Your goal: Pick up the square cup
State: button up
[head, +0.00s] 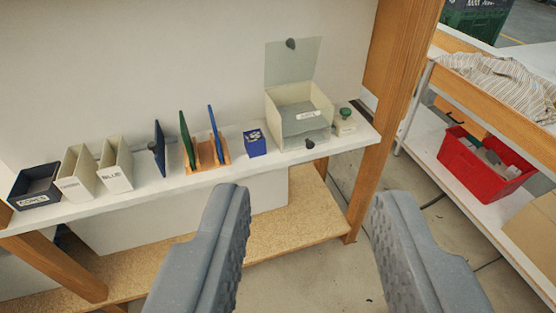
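A small blue square cup (256,147) stands upright on the white shelf (208,179), between the upright panels and the open box. Its top shows a light pattern or contents, too small to make out. My gripper (312,212) is open and empty in the foreground, its two grey fingers wide apart. The cup is beyond the fingertips, up and a little left of the middle of the gap, and nothing touches it.
A lidded box (318,125) stands open right of the cup, with a green-knobbed stamp (345,121) beside it. Blue and green panels (187,140) stand in a wooden rack to the left, then labelled bins (117,164). A wooden post (390,110) rises at right, before a red crate (483,165).

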aim_at(255, 143)
jog(key=z, duration=0.35)
jog(key=k, duration=0.95)
jog(key=u, duration=0.2)
jog(key=i, duration=0.8)
jog(key=u, duration=0.45)
jog(key=i, duration=1.4)
jog(key=z, duration=0.7)
